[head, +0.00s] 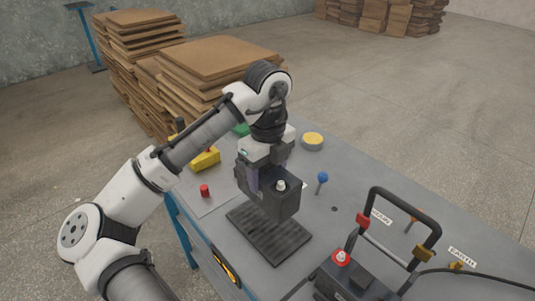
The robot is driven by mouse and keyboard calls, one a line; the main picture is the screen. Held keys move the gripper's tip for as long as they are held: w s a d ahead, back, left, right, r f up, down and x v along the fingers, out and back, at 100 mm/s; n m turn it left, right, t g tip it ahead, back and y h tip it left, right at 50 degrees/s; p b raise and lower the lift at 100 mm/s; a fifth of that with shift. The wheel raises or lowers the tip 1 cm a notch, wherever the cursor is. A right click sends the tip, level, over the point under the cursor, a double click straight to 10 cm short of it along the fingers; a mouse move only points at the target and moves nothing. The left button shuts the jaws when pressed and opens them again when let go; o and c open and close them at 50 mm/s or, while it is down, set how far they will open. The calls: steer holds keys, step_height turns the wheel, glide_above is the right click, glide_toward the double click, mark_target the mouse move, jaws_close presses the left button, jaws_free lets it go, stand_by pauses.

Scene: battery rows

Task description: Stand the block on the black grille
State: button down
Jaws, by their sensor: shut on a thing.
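My gripper (258,172) points down over the table and is shut on a dark grey block (284,203), which looks like a battery with a pale round terminal on top. The block is upright and above the far part of the black grille (268,239), a flat ribbed dark plate lying on the table. The near part of the grille is bare. Whether the block's underside touches the grille cannot be told from this view. The gripper hides the block's left side.
On the grey table (345,182) are a red cylinder (204,190), a yellow object (205,159), a round yellow-topped tin (312,141) and a blue-knobbed pin (322,179). A dark device with a black handle (405,210) stands at the right front. Cardboard stacks (215,60) stand behind.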

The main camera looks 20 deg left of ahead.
steer(key=shift+f, duration=4.85)
steer(key=shift+f, duration=0.1)
steer(key=shift+c, duration=2.1)
jaws_free()
steer(key=shift+f, duration=0.1)
step_height(320, 180, up, 12)
steer(key=shift+r, duration=0.15)
